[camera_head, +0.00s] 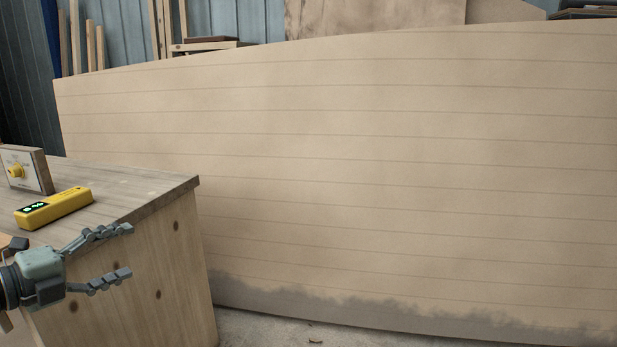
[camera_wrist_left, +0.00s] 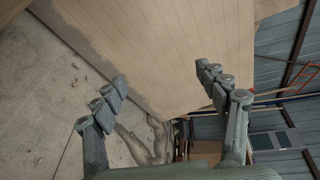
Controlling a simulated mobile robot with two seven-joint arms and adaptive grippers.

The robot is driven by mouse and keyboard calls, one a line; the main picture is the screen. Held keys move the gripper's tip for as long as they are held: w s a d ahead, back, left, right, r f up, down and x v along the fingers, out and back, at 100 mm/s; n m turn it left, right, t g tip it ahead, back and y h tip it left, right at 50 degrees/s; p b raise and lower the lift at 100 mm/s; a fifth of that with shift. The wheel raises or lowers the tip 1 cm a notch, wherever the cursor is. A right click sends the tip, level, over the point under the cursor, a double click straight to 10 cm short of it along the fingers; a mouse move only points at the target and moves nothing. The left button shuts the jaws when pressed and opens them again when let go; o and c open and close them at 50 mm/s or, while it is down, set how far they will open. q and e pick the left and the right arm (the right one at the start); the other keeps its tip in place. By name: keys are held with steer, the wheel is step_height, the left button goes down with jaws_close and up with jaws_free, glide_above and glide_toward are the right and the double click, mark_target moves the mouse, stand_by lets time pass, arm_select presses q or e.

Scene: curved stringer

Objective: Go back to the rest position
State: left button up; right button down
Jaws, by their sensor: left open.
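My left gripper (camera_head: 128,251) is open and empty in the head view, at the lower left. Its two fingers point right, in front of the side of a wooden bench (camera_head: 180,191). In the left wrist view my left gripper (camera_wrist_left: 162,88) shows its two fingers spread wide with nothing between them. A yellow handheld device (camera_head: 54,208) with a small lit display lies on the bench top, above and behind the gripper in the picture. The gripper looks apart from it. My right gripper is in neither view.
A large curved wooden panel (camera_head: 350,170) with horizontal lines fills the head view, dark-stained along its bottom. A small box with a yellow knob (camera_head: 26,170) stands on the bench. Bare concrete floor (camera_head: 270,328) shows between bench and panel. Timber pieces (camera_head: 95,45) lean behind the panel.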

arm_select(q)
steer(key=s+a+f+n+y, duration=0.2)
steer(key=f+n+y, duration=0.2)
steer(key=f+n, duration=0.25)
steer(key=s+a+f+n+y, duration=0.3)
steer(key=f+n, duration=0.2)
steer(key=f, duration=0.3)
steer(key=s+a+f+n+y, duration=0.2)
steer(key=f+n+y, duration=0.2)
steer(key=f+n, duration=0.25)
steer(key=s+d+f+n+g, duration=0.3)
steer(key=s+d+f+g, duration=0.2)
steer(key=s+d+f, duration=0.2)
steer(key=s+d+f+n+g+h, duration=0.1)
steer(key=s+d+f+n+g, duration=0.2)
steer(key=s+f, duration=0.9)
steer(key=d+g, duration=0.2)
steer(key=d, duration=0.2)
steer(key=shift+d, duration=0.35)
